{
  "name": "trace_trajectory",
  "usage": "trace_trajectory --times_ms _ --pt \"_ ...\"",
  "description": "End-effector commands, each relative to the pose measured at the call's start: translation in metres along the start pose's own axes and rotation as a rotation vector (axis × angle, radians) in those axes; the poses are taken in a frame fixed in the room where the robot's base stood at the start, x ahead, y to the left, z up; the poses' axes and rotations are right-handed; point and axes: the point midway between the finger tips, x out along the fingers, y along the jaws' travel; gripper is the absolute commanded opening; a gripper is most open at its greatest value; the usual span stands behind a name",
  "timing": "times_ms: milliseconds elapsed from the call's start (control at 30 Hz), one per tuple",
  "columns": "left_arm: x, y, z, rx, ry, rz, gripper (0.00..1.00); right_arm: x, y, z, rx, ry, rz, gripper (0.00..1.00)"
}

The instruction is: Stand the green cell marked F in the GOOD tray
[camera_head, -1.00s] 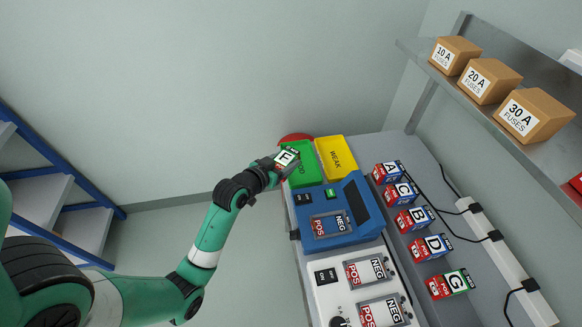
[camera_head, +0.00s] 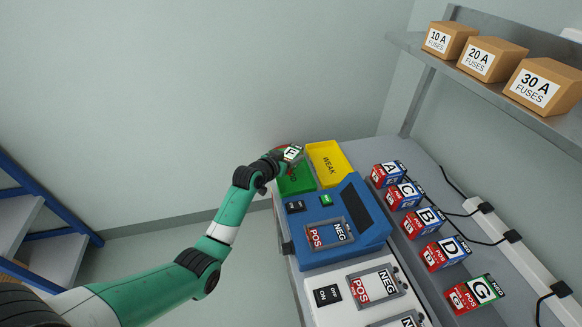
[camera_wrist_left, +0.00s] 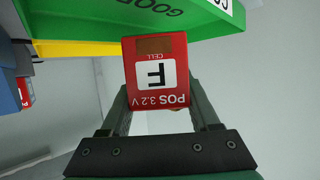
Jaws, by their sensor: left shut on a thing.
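The cell marked F (camera_head: 293,153) is in my left gripper (camera_head: 287,157), at the far end of the bench. In the left wrist view the cell (camera_wrist_left: 155,75) shows a red side with F and POS 3.2 V, between the two fingers of my left gripper (camera_wrist_left: 160,105). The green GOOD tray (camera_head: 296,182) lies just below and beside the gripper, partly hidden by it. Its green rim also shows in the left wrist view (camera_wrist_left: 215,22). I cannot tell whether the cell touches the tray. My right gripper is out of view.
The yellow WEAK tray (camera_head: 328,163) stands right of the green one. A blue tester (camera_head: 365,240) and a white charger (camera_head: 335,275) sit in front. Several cells, such as cell A (camera_head: 388,173), stand in a row at right. A shelf (camera_head: 440,65) holds fuse boxes.

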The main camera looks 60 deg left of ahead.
Motion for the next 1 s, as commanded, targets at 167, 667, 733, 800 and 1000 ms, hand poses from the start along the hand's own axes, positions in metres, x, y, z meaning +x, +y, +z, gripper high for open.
trace_trajectory --times_ms 167,667,733,800,1000 --pt "0.014 -0.001 0.020 0.001 0.001 -0.001 0.00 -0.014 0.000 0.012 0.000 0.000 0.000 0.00" --pt "0.019 -0.001 0.035 0.000 -0.002 0.000 0.66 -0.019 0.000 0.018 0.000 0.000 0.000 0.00" --pt "0.019 -0.001 0.035 0.000 -0.002 0.000 0.79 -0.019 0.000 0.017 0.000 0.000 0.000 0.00" --pt "0.019 -0.001 0.035 0.000 -0.002 0.000 0.91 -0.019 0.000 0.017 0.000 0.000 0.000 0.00" --pt "0.019 -0.001 0.035 0.000 -0.002 0.000 0.92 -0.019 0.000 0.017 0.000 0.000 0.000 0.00"
